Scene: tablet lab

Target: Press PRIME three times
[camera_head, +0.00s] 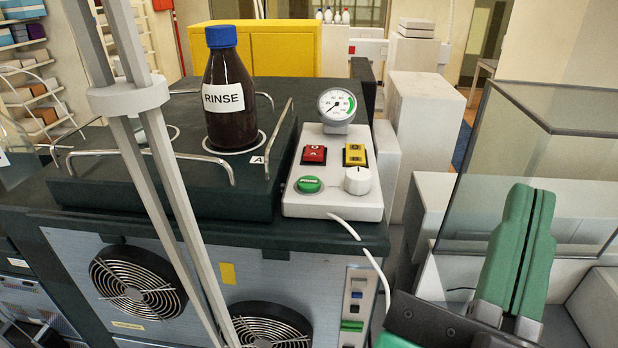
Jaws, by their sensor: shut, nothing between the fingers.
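A white control box (331,206) sits on the dark bench top, right of the bottle tray. It carries a red square button (314,155), a yellow square button (355,155), a green round button (309,184) and a white knob (358,181). A round gauge (337,105) stands at its back. The lettering is too small to read, so I cannot tell which control is marked PRIME. My gripper (530,200) has green fingers, shut and empty, pointing up at the lower right. It is well to the right of the box and touches no button.
A brown bottle labelled RINSE (230,110) with a blue cap stands in a railed tray (110,190) left of the box. A glass enclosure (545,130) stands behind my gripper. White blocks (425,115) stand behind the box. A white cable (345,228) hangs off its front.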

